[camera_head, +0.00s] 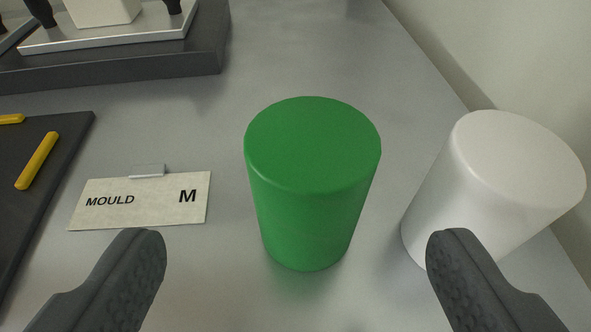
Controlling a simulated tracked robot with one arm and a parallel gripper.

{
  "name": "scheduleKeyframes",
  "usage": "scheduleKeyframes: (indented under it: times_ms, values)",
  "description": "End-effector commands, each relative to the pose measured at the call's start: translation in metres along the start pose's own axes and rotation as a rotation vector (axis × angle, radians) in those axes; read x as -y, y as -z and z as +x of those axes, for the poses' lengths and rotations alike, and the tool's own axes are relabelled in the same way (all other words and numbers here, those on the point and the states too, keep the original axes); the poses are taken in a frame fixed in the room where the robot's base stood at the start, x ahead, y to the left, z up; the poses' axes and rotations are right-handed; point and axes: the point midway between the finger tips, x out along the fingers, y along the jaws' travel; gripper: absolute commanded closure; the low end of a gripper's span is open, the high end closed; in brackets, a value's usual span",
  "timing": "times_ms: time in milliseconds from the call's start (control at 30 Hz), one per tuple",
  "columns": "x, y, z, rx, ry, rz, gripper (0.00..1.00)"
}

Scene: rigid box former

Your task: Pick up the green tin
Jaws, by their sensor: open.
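The green tin (312,190) is a plain cylinder standing upright on the grey metal surface, in the middle of the view. My gripper (298,265) is open, with one dark finger at the lower left and one at the lower right. The tin appears between the two fingers in the picture, a little beyond their tips, with a gap on each side. Nothing is held. The right finger overlaps the lower part of a white tin in the picture; I cannot tell whether they touch.
The white tin (497,185) stands close to the right of the green one, near the pale wall (500,50). A label card (150,212) reading "MOULD M" is at left. A dark panel (60,190) with yellow bars lies at far left. A dark-based fixture (150,66) stands behind.

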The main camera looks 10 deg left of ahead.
Motion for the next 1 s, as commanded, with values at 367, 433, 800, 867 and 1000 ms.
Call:
scheduleKeyframes:
  times_ms: [367,433,800,867,1000]
  values:
    - [-0.002,-0.001,0.048,0.001,-0.001,0.001,0.21]
    - [-0.002,-0.001,0.051,0.002,-0.002,0.001,0.21]
    - [-0.008,0.001,0.083,-0.002,-0.003,0.002,0.21]
    - [-0.008,0.0,0.09,0.0,-0.002,0.003,0.21]
    - [-0.009,0.001,0.101,0.001,-0.004,0.002,0.21]
